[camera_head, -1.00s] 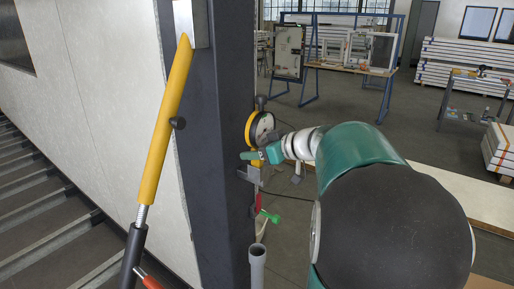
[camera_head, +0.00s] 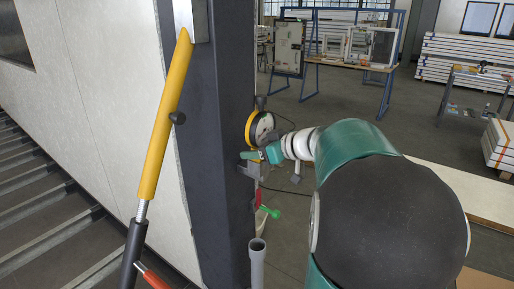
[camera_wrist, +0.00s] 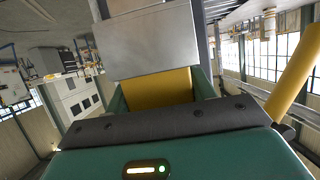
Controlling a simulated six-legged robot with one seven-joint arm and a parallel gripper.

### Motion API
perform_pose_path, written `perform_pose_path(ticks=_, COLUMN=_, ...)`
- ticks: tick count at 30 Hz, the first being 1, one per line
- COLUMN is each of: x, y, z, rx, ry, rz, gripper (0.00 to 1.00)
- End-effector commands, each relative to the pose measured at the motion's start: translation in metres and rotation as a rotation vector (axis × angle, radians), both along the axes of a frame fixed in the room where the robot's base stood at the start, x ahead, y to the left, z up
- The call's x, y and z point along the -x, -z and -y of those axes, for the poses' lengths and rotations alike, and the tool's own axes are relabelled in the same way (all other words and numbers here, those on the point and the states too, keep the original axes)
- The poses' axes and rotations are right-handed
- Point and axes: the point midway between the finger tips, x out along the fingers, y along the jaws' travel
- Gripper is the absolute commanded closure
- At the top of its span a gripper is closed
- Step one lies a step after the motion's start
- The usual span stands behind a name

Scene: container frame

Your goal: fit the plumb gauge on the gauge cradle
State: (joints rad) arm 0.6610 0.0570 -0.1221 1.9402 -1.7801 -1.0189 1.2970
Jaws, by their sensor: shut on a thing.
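The plumb gauge (camera_head: 261,127) is a round yellow-rimmed dial with a dark knob on top. It stands upright beside the right edge of the dark column. My gripper (camera_head: 261,156) is just below the dial and shut on the gauge's yellow lower body. In the wrist view that yellow body (camera_wrist: 158,88) shows between the teal fingers, with a plain grey block (camera_wrist: 150,42) beyond it. A small grey bracket (camera_head: 248,171) on the column, just under my gripper, looks like the gauge cradle. I cannot tell whether the gauge touches it.
The dark column (camera_head: 215,150) stands close at the left of my gripper. A yellow strut (camera_head: 165,125) slants in front of it. A green-handled clamp (camera_head: 268,211) and a grey pipe (camera_head: 257,262) are below.

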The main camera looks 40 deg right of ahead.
Motion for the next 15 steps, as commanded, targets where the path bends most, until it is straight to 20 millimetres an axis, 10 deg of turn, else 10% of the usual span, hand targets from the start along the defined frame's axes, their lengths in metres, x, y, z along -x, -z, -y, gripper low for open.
perform_pose_path(ticks=4, x=-0.0003, y=0.0029, z=-0.0001, rx=0.000, ry=0.000, rz=0.002, gripper=0.85)
perform_pose_path(ticks=5, x=-0.0002, y=0.0025, z=0.0000, rx=0.001, ry=0.000, rz=0.003, gripper=0.40)
perform_pose_path(ticks=8, x=-0.0002, y=0.0025, z=-0.0001, rx=0.002, ry=0.000, rz=0.002, gripper=0.20)
perform_pose_path(ticks=15, x=0.0001, y=0.0040, z=0.0000, rx=0.000, ry=0.000, rz=-0.001, gripper=0.20)
